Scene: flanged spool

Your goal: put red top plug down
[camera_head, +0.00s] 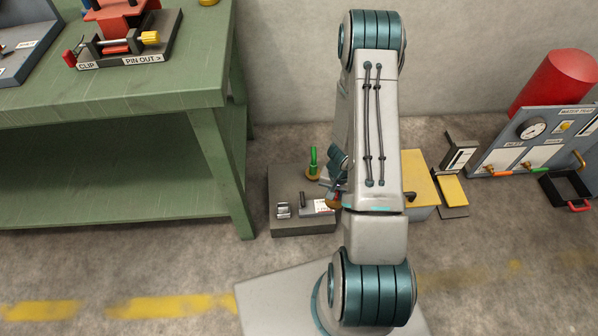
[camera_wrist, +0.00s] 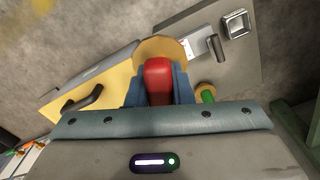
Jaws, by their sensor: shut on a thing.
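The red top plug (camera_wrist: 157,78) is between the blue fingers of my gripper (camera_wrist: 158,90) in the wrist view. A round brass-coloured flange (camera_wrist: 160,48) shows just beyond its red grip. In the head view my gripper (camera_head: 336,178) is partly hidden behind my arm, over the right side of a low dark grey block. A brass-coloured edge (camera_head: 333,203) shows below it, and the red grip is hidden there. Whether the plug touches anything below cannot be told.
A green-handled plug (camera_head: 313,163) stands upright on the grey block (camera_head: 285,229), close to my gripper. A yellow box (camera_head: 421,185) with a black handle is to the right. The green workbench (camera_head: 215,150) stands left, with bare floor between it and the block.

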